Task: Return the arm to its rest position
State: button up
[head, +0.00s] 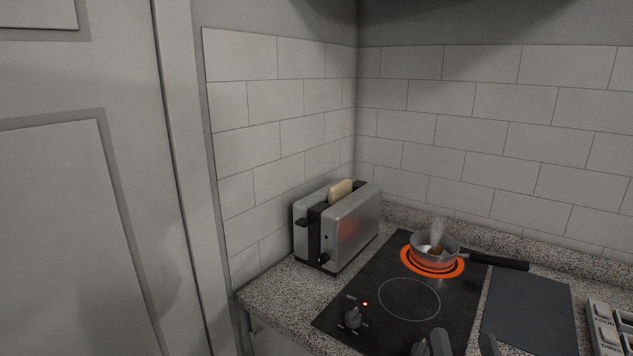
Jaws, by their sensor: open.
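My gripper (464,344) shows only as two dark grey fingertips at the bottom edge of the head view. They are apart, with nothing visible between them. They appear in front of the near part of the black hob (385,285). The rest of my arm is out of the picture.
A toaster (350,232) holding a bread slice (341,189) stands left of the hob. A dark flat board (530,312) and a compartmented tray (603,325) lie right.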

jog(key=s+f+n+g, duration=0.1)
jog(key=s+f+g, duration=0.1)
jog(key=s+f, duration=0.4)
jog(key=s+d+f+n+g, duration=0.1)
jog(key=s+f+g, duration=0.2)
jog(key=s, duration=1)
jog(key=s+f+n+g+y, duration=0.1)
jog(key=s+f+g, duration=0.1)
jog(key=s+f, duration=0.7)
jog(key=shift+s+d+f, duration=0.35)
jog(key=shift+s+f, duration=0.05)
jog(key=shift+s, duration=0.05)
